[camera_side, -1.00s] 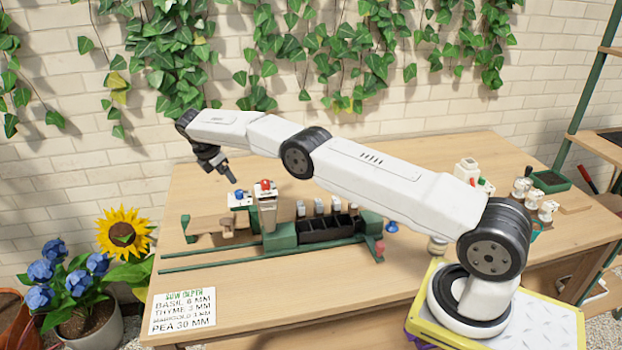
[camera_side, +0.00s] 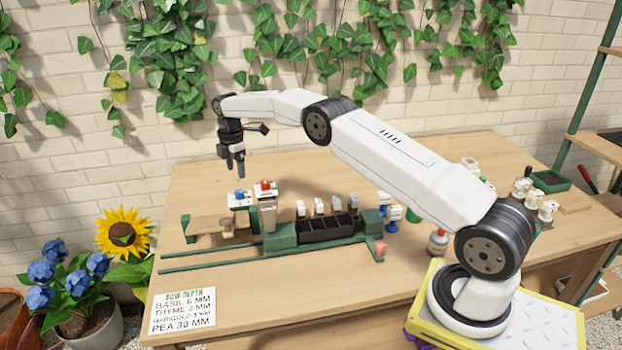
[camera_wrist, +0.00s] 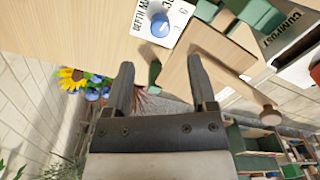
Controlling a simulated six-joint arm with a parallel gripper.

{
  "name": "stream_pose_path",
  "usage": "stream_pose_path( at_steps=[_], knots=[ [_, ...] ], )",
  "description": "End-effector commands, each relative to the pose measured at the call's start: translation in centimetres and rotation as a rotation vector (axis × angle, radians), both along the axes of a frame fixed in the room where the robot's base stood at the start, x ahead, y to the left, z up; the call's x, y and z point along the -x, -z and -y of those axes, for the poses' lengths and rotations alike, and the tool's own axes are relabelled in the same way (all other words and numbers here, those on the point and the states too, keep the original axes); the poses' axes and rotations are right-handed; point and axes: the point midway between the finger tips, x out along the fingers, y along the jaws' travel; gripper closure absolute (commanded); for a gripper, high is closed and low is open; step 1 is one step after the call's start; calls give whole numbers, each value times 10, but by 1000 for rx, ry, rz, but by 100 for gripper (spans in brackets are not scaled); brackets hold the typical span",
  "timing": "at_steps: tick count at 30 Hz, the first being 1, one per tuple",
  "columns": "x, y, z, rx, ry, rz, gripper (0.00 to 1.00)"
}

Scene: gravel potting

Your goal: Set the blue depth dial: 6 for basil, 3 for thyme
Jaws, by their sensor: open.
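The blue depth dial (camera_side: 239,194) sits on a white plate (camera_side: 242,204) at the left end of the green machine. In the wrist view the blue knob (camera_wrist: 160,26) is at the top, on the white plate (camera_wrist: 150,7) lettered DEPTH MM; its pointer setting is too small to tell. My gripper (camera_side: 239,173) points down above the dial, apart from it. In the wrist view my gripper (camera_wrist: 160,65) has its two fingers spread with nothing between them. A sign (camera_side: 184,310) on the table reads SOW DEPTH, BASIL 6 MM, THYME 3 MM, PEA 30 MM; its marigold line is blurred.
A column with a red knob (camera_side: 265,184) stands close right of the dial. Behind the dark tray (camera_side: 328,229) stand several small white-topped items. Green rails (camera_side: 215,262) run along the front. A wooden piece (camera_side: 207,226) lies left of the column. A bottle (camera_side: 437,242) stands at right.

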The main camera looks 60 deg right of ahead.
Motion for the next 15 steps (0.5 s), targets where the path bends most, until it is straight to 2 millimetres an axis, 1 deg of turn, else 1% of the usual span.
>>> stream_pose_path(
  at_steps=[5,11,15],
  knots=[
    [0,10,0,0,0,-2,27],
    [1,31,-1,0,-1,-3,27],
    [1,49,-1,0,-1,-3,27]
  ],
)
